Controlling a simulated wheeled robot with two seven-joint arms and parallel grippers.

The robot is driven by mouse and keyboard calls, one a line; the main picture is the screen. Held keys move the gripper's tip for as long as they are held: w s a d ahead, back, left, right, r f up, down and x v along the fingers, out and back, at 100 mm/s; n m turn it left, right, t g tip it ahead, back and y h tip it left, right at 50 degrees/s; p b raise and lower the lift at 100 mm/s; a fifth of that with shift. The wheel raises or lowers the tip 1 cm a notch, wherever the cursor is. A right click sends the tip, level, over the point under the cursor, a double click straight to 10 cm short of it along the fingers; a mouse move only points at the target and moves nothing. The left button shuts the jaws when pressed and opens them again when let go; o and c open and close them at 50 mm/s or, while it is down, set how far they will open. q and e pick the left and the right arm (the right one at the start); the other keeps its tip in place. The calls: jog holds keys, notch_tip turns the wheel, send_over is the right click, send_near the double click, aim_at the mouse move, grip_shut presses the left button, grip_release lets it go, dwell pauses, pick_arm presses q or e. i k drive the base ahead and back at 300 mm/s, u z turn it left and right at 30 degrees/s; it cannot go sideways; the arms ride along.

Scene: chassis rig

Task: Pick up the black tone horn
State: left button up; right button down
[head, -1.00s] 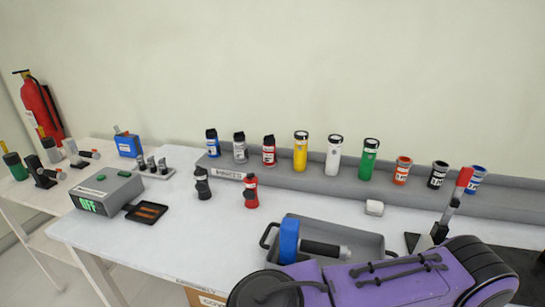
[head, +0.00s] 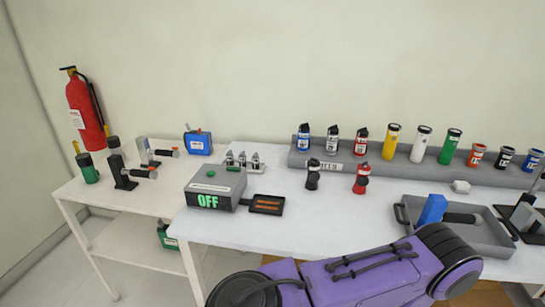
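A small black canister (head: 313,174) with a pale band, which looks like the black tone horn, stands upright on the white table in front of the grey ledge. A similar red canister (head: 361,178) stands to its right. Nothing touches the black one and it is in full view. Neither of my grippers is in view; only a purple link of my own arm shows at the bottom.
A grey box reading OFF (head: 215,188) and a small black tray (head: 267,205) stand left of the canisters. A grey tray (head: 483,237) holding a blue-headed tool (head: 432,210) is at right. Several canisters line the ledge (head: 300,160). A side table (head: 120,203) holds clamps.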

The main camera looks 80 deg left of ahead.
aim_at(313, 176)
jog(key=k, duration=0.4)
jog(key=u, duration=0.8)
